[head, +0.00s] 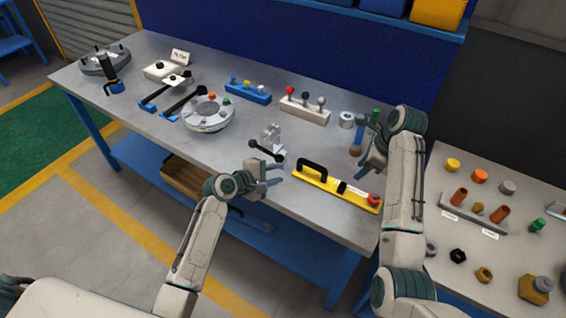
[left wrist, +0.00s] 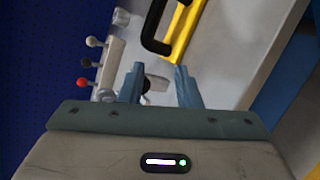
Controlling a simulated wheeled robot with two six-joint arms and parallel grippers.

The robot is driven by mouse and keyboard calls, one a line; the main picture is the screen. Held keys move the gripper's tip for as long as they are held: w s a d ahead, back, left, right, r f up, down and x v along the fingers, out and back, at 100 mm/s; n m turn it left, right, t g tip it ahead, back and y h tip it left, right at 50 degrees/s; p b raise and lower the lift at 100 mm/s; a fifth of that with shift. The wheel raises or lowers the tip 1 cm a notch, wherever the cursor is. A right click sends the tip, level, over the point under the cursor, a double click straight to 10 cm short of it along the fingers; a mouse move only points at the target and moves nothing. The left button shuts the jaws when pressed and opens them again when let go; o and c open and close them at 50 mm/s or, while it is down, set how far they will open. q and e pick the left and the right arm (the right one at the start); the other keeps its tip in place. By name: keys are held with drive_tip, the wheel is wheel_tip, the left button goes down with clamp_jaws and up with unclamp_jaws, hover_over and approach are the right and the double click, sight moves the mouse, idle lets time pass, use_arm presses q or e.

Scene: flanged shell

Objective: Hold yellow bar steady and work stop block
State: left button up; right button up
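The yellow bar (head: 325,186) lies on the workbench near its front edge, with a black arched handle (head: 312,166) at its left end and a red knob (head: 374,200) at its right end. A small dark piece (head: 342,187) sits midway along it; I cannot tell whether this is the stop block. My left gripper (head: 276,174) is open, left of the bar and apart from it. In the left wrist view, its fingers (left wrist: 160,88) are spread, with the bar (left wrist: 182,35) beyond them. My right gripper (head: 368,158) is above the bench behind the bar's right end; its opening is unclear.
A grey fixture (head: 270,136) with a black-knobbed rod stands behind my left gripper. A round flanged part (head: 208,116), a blue knob rack (head: 248,93) and a white knob rack (head: 304,108) stand further back. A side table (head: 480,262) at right holds several loose parts.

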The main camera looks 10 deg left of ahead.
sight(305, 163)
use_arm(q)
drive_tip(key=w+d+m, duration=0.1)
drive_tip(key=w+d, duration=0.1)
drive_tip(key=w, duration=0.1)
drive_tip(key=w+d+f+m+g, duration=0.1)
drive_tip(key=w+d, duration=0.1)
drive_tip(key=d, duration=0.1)
drive_tip(key=w+d+f+m+g, duration=0.1)
drive_tip(key=w+d, duration=0.2)
drive_tip(key=shift+w+d+f+m, duration=0.2)
drive_tip(key=shift+w+d+m, duration=0.05)
drive_tip(key=shift+w+m, duration=0.15)
drive_tip(key=shift+s, duration=0.1)
